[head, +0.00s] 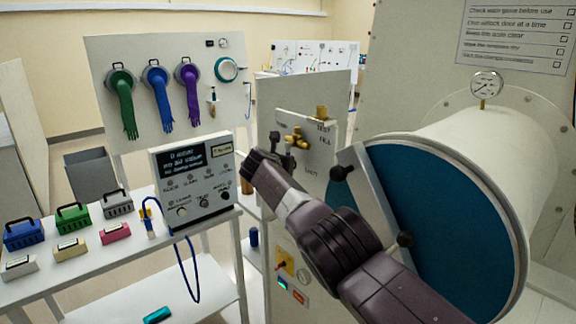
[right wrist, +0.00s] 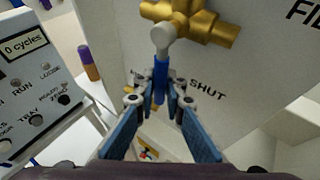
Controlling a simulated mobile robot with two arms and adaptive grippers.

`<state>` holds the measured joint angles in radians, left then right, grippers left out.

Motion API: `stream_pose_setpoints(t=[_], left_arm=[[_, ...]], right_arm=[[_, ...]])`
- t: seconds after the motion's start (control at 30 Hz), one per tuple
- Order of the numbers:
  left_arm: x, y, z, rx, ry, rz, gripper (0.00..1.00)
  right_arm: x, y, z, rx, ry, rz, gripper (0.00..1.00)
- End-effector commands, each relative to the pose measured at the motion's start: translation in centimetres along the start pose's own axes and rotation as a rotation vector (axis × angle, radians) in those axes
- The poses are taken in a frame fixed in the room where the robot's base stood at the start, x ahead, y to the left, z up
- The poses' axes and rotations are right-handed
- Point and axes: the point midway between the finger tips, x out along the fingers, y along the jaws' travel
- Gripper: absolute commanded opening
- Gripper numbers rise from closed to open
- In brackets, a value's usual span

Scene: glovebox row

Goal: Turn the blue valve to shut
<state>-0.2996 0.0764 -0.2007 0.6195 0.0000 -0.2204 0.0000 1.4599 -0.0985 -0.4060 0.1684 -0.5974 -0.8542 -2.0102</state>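The blue valve has a blue lever (right wrist: 160,84) on a grey hub, below a brass fitting (right wrist: 190,20), in the right wrist view. The lever points down in that view, left of the printed word SHUT. My right gripper (right wrist: 160,92) has its fingers drawn close together on both sides of the lever and appears shut on it. In the head view my right gripper (head: 258,163) is at the pale valve panel (head: 335,95), below and left of the brass fittings (head: 296,137); the lever is hidden there. My left gripper is not in view.
A round blue door (head: 455,230) with a bar handle stands right of my right arm. A control box (head: 195,180) sits on a white bench left of the gripper. Several coloured baskets, including a green one (head: 73,217), stand on that bench. Gloves hang on a board behind.

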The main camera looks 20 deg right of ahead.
Motion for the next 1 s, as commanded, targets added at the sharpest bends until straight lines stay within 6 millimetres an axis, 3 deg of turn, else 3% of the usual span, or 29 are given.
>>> stream_pose_setpoints(t=[0.17,0.63,1.0], left_arm=[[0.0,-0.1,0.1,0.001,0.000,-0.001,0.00],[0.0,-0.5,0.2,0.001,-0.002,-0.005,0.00],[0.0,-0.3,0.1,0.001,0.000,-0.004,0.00]], right_arm=[[0.1,0.0,-0.3,-0.001,0.004,-0.001,0.28],[-0.2,0.2,-0.1,-0.001,-0.001,0.001,0.28],[-1.7,0.2,0.0,0.001,-0.002,0.001,0.28]])
